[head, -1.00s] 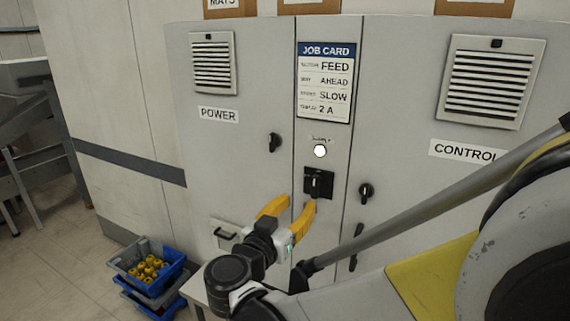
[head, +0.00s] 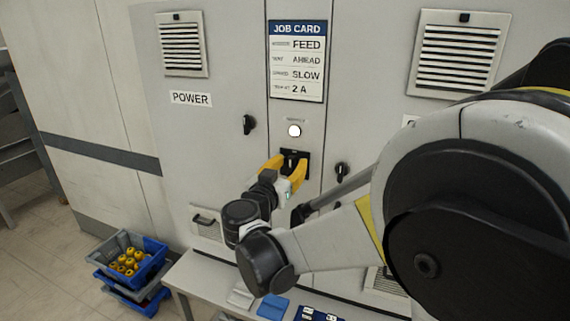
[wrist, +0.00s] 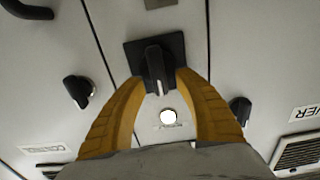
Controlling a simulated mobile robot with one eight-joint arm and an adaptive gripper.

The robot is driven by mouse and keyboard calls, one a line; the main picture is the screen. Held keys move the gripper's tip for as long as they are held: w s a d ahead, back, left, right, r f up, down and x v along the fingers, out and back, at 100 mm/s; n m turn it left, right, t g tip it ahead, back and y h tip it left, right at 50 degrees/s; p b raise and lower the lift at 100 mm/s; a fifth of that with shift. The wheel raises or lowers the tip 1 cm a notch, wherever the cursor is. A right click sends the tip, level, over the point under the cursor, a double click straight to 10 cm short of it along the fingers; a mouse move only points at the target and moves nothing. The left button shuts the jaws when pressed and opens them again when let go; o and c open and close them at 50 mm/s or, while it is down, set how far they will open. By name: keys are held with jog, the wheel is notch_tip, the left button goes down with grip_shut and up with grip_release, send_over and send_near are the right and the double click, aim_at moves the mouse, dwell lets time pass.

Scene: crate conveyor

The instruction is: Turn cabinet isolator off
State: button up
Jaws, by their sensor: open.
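The cabinet isolator (head: 294,158) is a black rotary handle on a square black plate, on the narrow middle strip below a white lamp (head: 294,131). The wrist view, upside down relative to the head view, shows the handle (wrist: 155,66) upright, its white mark pointing at the lamp (wrist: 168,116). My gripper (head: 285,168) has yellow fingers and is open. In the wrist view my gripper (wrist: 160,82) has one finger on each side of the handle, with gaps visible. Whether a fingertip touches the plate, I cannot tell.
A job card (head: 297,60) hangs above the lamp. My arm covers the right side.

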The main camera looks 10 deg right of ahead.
grip_shut()
jog(key=n, duration=0.4)
jog(key=shift+w+a+f+n+b, duration=0.1)
jog(key=shift+w+a+n+b, duration=0.1)
jog(key=shift+a+n+b, duration=0.15)
jog(key=n, duration=0.2)
jog(key=n+b, duration=0.1)
jog(key=n, duration=0.1)
jog(key=shift+w+a+f+n, duration=0.15)
jog(key=shift+f+n, duration=0.05)
jog(key=shift+n, duration=0.15)
jog(key=n, duration=0.4)
jog(key=shift+w+a+f+b, duration=0.1)
jog(key=shift+a+f+b, duration=0.05)
jog(key=shift+f+b, duration=0.15)
jog(key=shift+f+n, duration=0.2)
jog(key=shift+n, duration=2)
jog(key=shift+b, duration=0.3)
